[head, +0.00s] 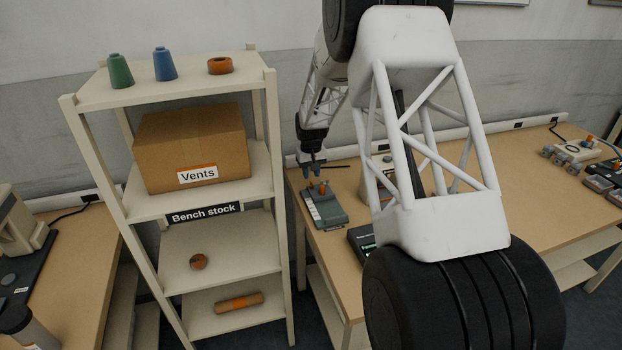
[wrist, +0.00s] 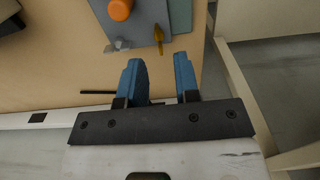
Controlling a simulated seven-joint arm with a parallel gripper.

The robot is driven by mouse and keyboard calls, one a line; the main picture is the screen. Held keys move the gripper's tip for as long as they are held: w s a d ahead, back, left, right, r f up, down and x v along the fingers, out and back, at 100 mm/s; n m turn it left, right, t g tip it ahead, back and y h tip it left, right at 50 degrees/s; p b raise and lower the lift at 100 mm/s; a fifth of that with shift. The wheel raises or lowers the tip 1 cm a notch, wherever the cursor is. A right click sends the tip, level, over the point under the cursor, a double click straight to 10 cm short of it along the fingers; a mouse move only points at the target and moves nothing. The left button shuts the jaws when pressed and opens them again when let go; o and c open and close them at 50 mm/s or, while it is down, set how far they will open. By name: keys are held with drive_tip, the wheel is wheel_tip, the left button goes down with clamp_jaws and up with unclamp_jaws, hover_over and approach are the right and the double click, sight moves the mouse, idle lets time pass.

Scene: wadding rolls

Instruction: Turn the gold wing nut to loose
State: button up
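The gold wing nut (wrist: 158,35) shows in the wrist view on the edge of a grey device (wrist: 145,22), its long shape pointing roughly up and down the picture. In the head view the device (head: 328,215) lies on the bench, and the nut is too small to make out there. An orange knob (wrist: 120,9) stands on the device, left of the nut in the wrist view. My gripper (wrist: 158,75) has two blue fingers, apart with nothing between them. The nut lies just beyond the fingertips, apart from them. In the head view my gripper (head: 313,173) hangs above the device's back end.
A shelf unit (head: 262,195) with a cardboard box (head: 195,145) stands left of the bench (head: 345,285). A dark thin rod (wrist: 97,92) lies on the bench beside my gripper. A dark boxed device (head: 359,240) sits in front of the grey one. My arm hides part of the bench.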

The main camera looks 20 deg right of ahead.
sight(311, 186)
drive_tip(key=shift+r, duration=2.1)
drive_tip(key=s+a+r+t, duration=0.1)
drive_tip(key=s+a+r, duration=0.3)
drive_tip(key=s+r, duration=0.75)
drive_tip(key=s+a+r, duration=0.3)
drive_tip(key=s+r, duration=0.5)
drive_tip(key=s, duration=0.7)
drive_tip(key=s+a, duration=0.2)
drive_tip(key=s, duration=1.2)
drive_tip(key=s+a+r+t, duration=0.1)
drive_tip(key=s, duration=1.3)
drive_tip(key=shift+s+a+t, duration=0.25)
drive_tip(key=shift+a+t, duration=0.05)
drive_tip(key=shift+a, duration=0.05)
